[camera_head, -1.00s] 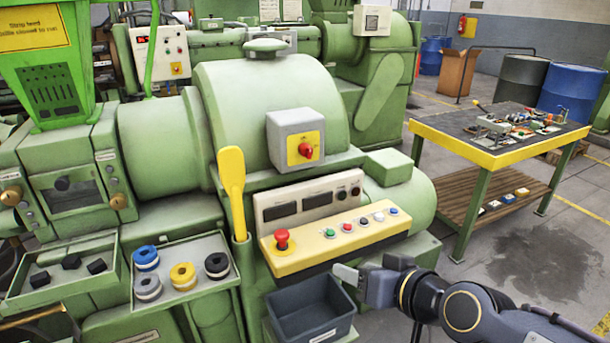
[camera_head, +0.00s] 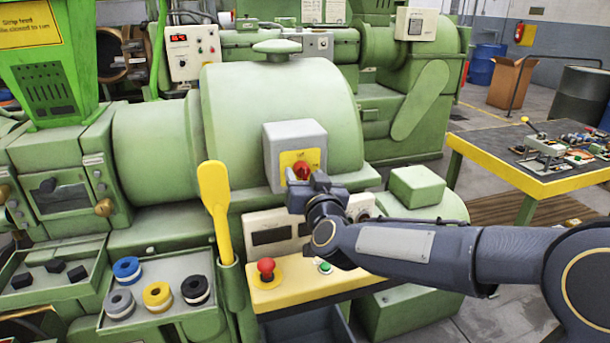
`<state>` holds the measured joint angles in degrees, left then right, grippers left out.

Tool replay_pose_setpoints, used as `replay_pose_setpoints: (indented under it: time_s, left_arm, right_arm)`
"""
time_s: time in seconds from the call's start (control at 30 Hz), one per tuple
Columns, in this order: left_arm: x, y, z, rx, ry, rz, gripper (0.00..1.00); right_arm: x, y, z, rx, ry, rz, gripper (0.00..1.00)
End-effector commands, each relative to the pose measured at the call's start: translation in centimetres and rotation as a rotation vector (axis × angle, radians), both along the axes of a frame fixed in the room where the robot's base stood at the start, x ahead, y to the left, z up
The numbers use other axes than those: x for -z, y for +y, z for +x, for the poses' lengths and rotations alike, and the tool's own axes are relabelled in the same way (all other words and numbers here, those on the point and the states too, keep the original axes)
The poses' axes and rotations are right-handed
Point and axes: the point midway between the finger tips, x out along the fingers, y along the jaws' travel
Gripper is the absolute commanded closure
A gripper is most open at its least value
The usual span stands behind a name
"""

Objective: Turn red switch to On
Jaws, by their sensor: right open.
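The red switch (camera_head: 302,170) is a rotary knob on a yellow plate on the front of a grey box (camera_head: 292,137), mounted on the green extruder (camera_head: 262,95). My right gripper (camera_head: 303,183) is open at the knob, with its fingers pointing away from me toward it. The fingers overlap the lower part of the knob, and I cannot tell whether they touch it. The knob's markings are too small or hidden to read. My left gripper is not in view.
A yellow paddle (camera_head: 214,195) stands in a holder at left. A tray (camera_head: 170,252) holds several rolls. A worktable (camera_head: 500,165) stands at right.

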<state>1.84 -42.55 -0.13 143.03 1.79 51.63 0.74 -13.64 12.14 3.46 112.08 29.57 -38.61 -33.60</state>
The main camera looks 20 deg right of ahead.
Motion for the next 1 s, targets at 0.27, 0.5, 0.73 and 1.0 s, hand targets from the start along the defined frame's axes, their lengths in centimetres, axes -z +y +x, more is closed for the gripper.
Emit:
replay_pose_setpoints:
  time_s: [0.27, 0.5, 0.73, 1.0]
  left_arm:
    - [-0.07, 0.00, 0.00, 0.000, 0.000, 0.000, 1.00]
    - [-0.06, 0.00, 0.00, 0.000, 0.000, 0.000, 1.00]
    - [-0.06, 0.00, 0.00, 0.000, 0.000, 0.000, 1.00]
    - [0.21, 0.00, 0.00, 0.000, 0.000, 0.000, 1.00]
  right_arm:
    - [-0.01, -0.03, 0.91, -0.001, -0.001, -0.001, 0.49]
    - [0.01, -0.03, 0.88, -0.001, 0.000, -0.001, 0.66]
    - [0.01, -0.03, 0.87, -0.001, 0.000, -0.001, 0.93]
    - [0.09, -0.05, 0.87, 0.000, 0.001, 0.033, 0.93]
